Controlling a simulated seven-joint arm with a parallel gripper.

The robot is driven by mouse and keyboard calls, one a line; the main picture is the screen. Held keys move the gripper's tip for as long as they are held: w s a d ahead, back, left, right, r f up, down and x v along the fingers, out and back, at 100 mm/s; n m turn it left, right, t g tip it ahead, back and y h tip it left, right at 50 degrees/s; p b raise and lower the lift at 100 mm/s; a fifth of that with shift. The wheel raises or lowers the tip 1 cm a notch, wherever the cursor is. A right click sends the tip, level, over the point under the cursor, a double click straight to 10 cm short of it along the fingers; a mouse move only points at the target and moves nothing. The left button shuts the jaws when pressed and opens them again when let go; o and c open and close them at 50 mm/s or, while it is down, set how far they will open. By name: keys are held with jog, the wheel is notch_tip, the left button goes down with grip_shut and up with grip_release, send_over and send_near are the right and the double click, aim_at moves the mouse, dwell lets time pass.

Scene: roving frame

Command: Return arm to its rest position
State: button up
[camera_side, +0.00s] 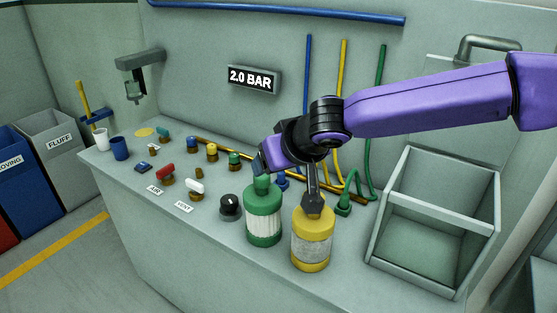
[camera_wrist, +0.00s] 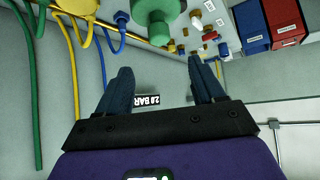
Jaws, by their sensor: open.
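My gripper (camera_side: 259,162) is in the middle of the side view, above the counter and close to the top of a green canister (camera_side: 263,222). In the wrist view my gripper (camera_wrist: 161,66) has its two dark blue fingers wide apart, with nothing between them. The green canister (camera_wrist: 153,18) shows there at the top edge, beyond the fingertips. My purple arm reaches in from the right. A yellow canister (camera_side: 312,242) stands to the right of the green one. A dark upright part meets its top, and I cannot tell what that part belongs to.
The counter (camera_side: 150,232) holds several valves (camera_side: 166,171), a black knob (camera_side: 230,205) and cups (camera_side: 120,148) to the left. An open-topped bin (camera_side: 415,262) is at the right. Coloured hoses (camera_side: 343,95) and a "2.0 BAR" display (camera_side: 252,79) are on the back wall.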

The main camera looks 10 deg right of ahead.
dwell(0.4)
jog(key=s+d+f+n+g, duration=0.2)
jog(key=s+d+n+g, duration=0.1)
jog(key=s+d, duration=0.8)
jog(key=s+d+f+n+g+h, duration=0.1)
jog(key=s+d+f+n+g, duration=0.1)
jog(key=s+d, duration=0.9)
jog(key=s+d+f+n+g, duration=0.3)
jog(key=s+d, duration=0.8)
jog(key=d, duration=0.4)
jog(key=shift+d+f+n+g+h, duration=0.3)
jog(key=shift+f+n, duration=0.2)
jog(key=shift+n, duration=0.4)
